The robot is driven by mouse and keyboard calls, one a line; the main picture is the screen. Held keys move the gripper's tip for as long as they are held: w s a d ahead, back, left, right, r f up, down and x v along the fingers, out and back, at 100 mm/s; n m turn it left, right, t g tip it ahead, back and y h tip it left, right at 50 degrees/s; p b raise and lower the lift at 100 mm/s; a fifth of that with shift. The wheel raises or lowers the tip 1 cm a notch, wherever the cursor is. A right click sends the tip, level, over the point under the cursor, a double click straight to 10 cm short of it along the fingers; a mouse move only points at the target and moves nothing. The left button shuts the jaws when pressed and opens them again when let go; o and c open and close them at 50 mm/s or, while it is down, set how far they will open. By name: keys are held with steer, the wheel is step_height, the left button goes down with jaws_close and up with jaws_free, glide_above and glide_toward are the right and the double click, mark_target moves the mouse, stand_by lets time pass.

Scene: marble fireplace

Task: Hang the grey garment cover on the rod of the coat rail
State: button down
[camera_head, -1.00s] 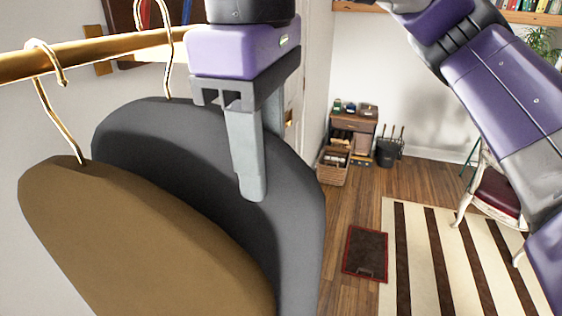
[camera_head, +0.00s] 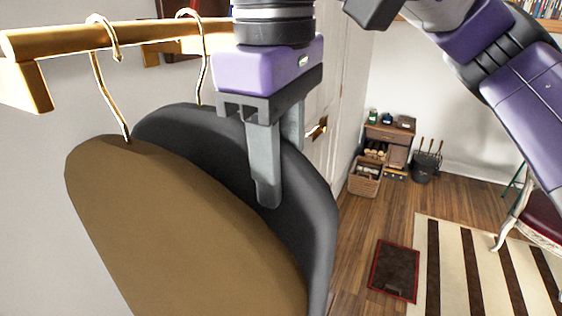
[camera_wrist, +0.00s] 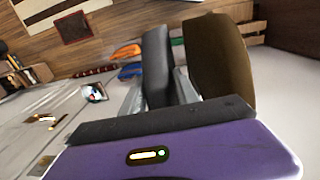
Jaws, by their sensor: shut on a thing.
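The grey garment cover (camera_head: 180,125) hangs upright from a thin gold hook, and it also shows in the wrist view (camera_wrist: 157,65). My gripper (camera_head: 281,178) is shut on its upper right shoulder, one finger on each face. The gold rod (camera_head: 150,35) of the coat rail crosses the upper left. The grey cover's hook (camera_head: 205,62) rises in front of the rod and curves above it; I cannot tell whether it rests on the rod. In the wrist view my gripper (camera_wrist: 158,95) has the grey cover between its fingers.
A brown garment cover (camera_head: 180,220) hangs on the rod by its own hook, close in front of the grey one. It shows beside my gripper in the wrist view (camera_wrist: 218,60). A pale wall lies behind the rail. A striped rug (camera_head: 455,270) and dark mat (camera_head: 395,270) lie on the floor.

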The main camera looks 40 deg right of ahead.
steer(key=shift+f, duration=0.1)
steer(key=c, duration=0.8)
jaws_free()
steer(key=shift+c, duration=0.2)
steer(key=shift+s+a+r, duration=0.1)
steer(key=shift+a+r, duration=0.05)
steer(key=shift+r, duration=1.8)
steer(key=shift+a+r, duration=0.15)
steer(key=shift+r, duration=1.8)
